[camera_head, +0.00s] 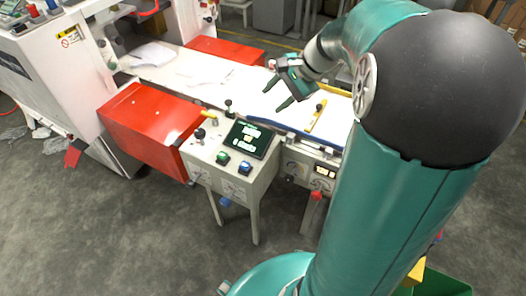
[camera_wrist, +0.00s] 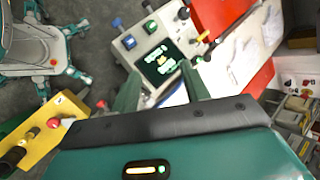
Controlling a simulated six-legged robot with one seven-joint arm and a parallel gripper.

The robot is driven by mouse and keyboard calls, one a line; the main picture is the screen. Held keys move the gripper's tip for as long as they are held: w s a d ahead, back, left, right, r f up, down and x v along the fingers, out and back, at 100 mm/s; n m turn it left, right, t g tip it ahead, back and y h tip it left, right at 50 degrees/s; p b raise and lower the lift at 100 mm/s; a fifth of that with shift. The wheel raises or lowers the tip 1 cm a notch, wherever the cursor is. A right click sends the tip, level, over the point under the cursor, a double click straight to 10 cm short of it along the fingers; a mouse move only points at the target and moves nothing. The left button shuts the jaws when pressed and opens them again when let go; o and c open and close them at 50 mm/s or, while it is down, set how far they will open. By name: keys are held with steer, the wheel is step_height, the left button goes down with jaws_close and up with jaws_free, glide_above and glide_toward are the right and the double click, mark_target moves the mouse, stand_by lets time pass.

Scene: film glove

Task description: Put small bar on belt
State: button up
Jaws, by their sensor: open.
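The white belt (camera_head: 262,102) runs across the machine in the head view, between red covers. A short yellow bar (camera_head: 316,116) with a dark knob lies across its near edge; I cannot tell whether this is the task's small bar. My gripper (camera_head: 277,94) is open above the belt, left of and apart from the yellow bar. In the wrist view its two green fingers (camera_wrist: 160,72) are spread with nothing held between them. A yellow block (camera_wrist: 42,128) with a red knob and a dark end shows at the lower left there.
A control panel (camera_head: 243,139) with buttons and levers stands in front of the belt; it also shows in the wrist view (camera_wrist: 158,60). A red cover (camera_head: 150,120) is left of it. White gloves (camera_head: 152,54) lie farther back on the belt.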

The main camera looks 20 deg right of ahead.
steer(key=s+a+r+n+h, duration=0.2)
steer(key=s+a+n, duration=0.4)
steer(key=s, duration=0.3)
steer(key=s+a+r+n+t+h, duration=0.1)
steer(key=s+a+r+n+h, duration=0.1)
steer(key=s+a+n, duration=0.4)
steer(key=s+n+h, duration=0.1)
steer(key=s+n, duration=0.1)
steer(key=s, duration=0.2)
steer(key=shift+a+h, duration=0.25)
steer(key=shift+h, duration=0.05)
